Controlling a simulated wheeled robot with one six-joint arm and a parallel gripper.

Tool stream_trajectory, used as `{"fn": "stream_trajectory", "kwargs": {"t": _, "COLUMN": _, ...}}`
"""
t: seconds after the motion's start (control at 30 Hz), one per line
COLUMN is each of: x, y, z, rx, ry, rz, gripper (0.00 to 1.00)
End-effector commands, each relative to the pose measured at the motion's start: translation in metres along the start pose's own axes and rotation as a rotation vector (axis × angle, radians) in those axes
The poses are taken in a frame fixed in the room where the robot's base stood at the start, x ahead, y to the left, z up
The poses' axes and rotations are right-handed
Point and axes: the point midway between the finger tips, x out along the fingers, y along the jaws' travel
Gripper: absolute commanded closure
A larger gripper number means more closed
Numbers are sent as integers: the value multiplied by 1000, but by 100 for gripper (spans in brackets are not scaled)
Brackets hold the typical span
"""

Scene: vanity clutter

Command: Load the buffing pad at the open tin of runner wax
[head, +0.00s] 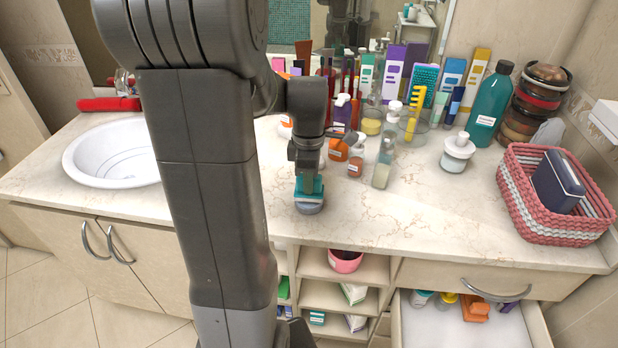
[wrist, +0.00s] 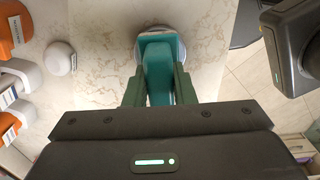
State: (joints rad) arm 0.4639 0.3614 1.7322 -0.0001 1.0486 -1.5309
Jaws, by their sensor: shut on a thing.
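My gripper (head: 308,178) is shut on the teal block of the buffing pad (head: 309,188), near the counter's front edge. In the wrist view the pad (wrist: 161,62) sits between the two green fingers. A low, round grey-blue tin (head: 309,208) lies directly under the pad on the counter. Its pale round rim (wrist: 165,29) shows around the pad in the wrist view. The pad hides most of the tin's top, so the wax cannot be seen. I cannot tell whether the pad presses on the wax or hovers just above it.
Orange bottles with white caps (head: 338,149) and a white-lidded jar (head: 457,152) stand behind and to the right. A sink (head: 115,152) is at left, a pink woven basket (head: 510,190) at right. The drawer (head: 535,322) below is open. The counter right of the tin is clear.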

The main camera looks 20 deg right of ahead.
Motion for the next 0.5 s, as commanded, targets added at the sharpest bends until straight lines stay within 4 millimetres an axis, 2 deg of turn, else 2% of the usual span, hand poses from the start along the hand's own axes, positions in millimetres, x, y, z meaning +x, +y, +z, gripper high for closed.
{"fn": "stream_trajectory", "kwargs": {"t": 0.5, "x": 5, "y": 0, "z": 0, "rx": 0, "ry": 0, "rz": 0, "gripper": 95}}
